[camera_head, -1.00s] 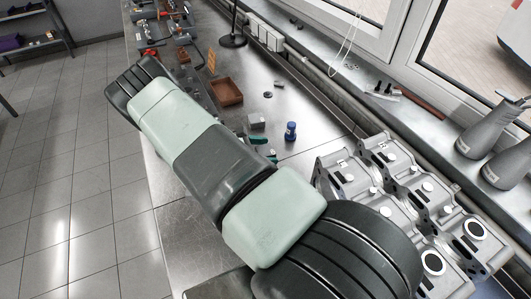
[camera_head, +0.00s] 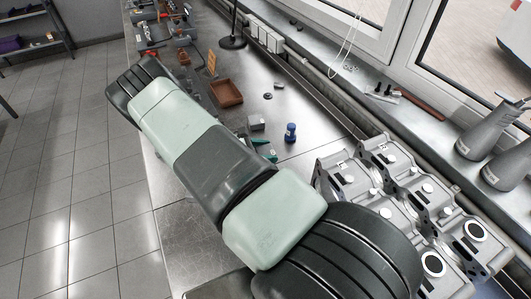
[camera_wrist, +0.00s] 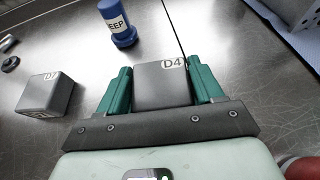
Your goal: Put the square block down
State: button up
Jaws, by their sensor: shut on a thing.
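My gripper (camera_wrist: 160,90) is shut on a dark grey square block (camera_wrist: 161,86) marked D4, which sits between its two green fingers in the wrist view. The block's lower part is hidden by the gripper body, and I cannot tell whether it touches the bench. In the head view my gripper (camera_head: 266,149) shows only as bits of green beyond my arm, and the held block cannot be made out.
A second grey block (camera_wrist: 45,94) marked D7 stands left of my gripper on the steel bench (camera_wrist: 245,80). A blue bottle-shaped piece (camera_wrist: 118,24) stands beyond. A brown tray (camera_head: 226,93) and engine castings (camera_head: 395,190) are on the bench. Bare steel lies to the right.

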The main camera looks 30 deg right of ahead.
aim_at(263, 150)
notch_tip(263, 150, up, 9)
jog(key=shift+r, duration=0.2)
jog(key=shift+w+a+r, duration=0.15)
jog(key=shift+w+a, duration=0.05)
jog(key=shift+a, duration=0.05)
jog(key=w+a+n+t+y, duration=0.2)
jog(key=w+a+n+t, duration=0.3)
jog(key=a, duration=0.5)
jog(key=w+a+n+t+y, duration=0.2)
jog(key=a+n+t, duration=0.35)
jog(key=a, duration=0.55)
jog(key=shift+t, duration=0.35)
notch_tip(263, 150, down, 10)
jog(key=shift+w+d+r, duration=0.1)
jog(key=shift+d, duration=0.05)
jog(key=shift+f, duration=0.2)
jog(key=o, duration=1.2)
jog(key=shift+o, duration=0.2)
